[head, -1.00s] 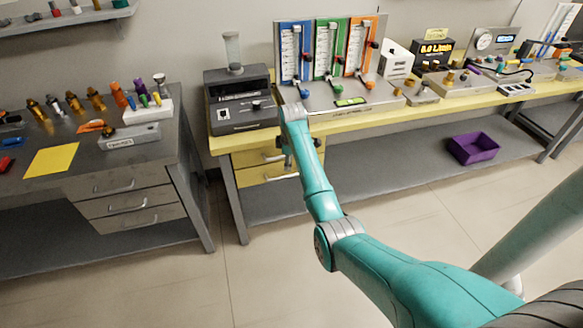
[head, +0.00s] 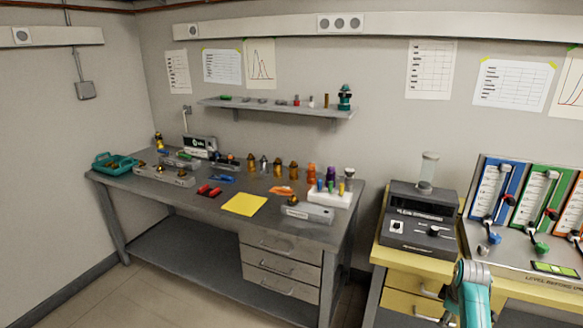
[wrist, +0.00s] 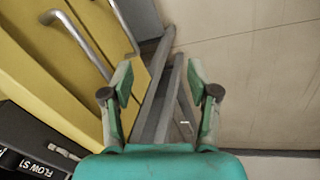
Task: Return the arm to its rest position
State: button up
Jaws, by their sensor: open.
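My gripper (wrist: 158,85) shows in the wrist view with its two fingers spread apart and nothing between them. It is beside the yellow drawers (wrist: 75,65) and their metal handles, with the floor beyond. In the head view only part of my teal arm (head: 473,295) shows at the lower right, in front of the yellow bench (head: 400,258). The fingers are hidden in that view.
A dark device with a clear tube (head: 420,215) stands on the yellow bench, beside blue, green and orange flow panels (head: 530,200). At left is a grey bench (head: 190,195) with several fittings and a yellow sheet (head: 244,204). A wall shelf (head: 275,105) hangs above.

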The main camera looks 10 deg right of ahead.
jog(key=s+a+f+m+t, duration=0.1)
jog(key=s+a+f+t, duration=0.1)
jog(key=s+a+f, duration=0.7)
jog(key=s+a+f+m+t, duration=0.2)
jog(key=s+a+f, duration=0.5)
jog(key=a, duration=0.4)
jog(key=s+a+r+m+t, duration=0.2)
jog(key=s+a+t, duration=0.1)
jog(key=s+a, duration=0.9)
jog(key=s+a+r+m+t, duration=0.1)
jog(key=s+a+r+t, duration=0.1)
jog(key=s+r, duration=0.9)
jog(key=s+a+r+m+t+y, duration=0.1)
jog(key=s+a+r+m+t, duration=0.1)
jog(key=s+r, duration=0.9)
notch_tip(320, 180, up, 4)
jog(key=shift+s+a+f+t, duration=0.1)
jog(key=shift+s+a+t, duration=0.15)
jog(key=shift+a+t, duration=0.4)
jog(key=shift+d, duration=0.1)
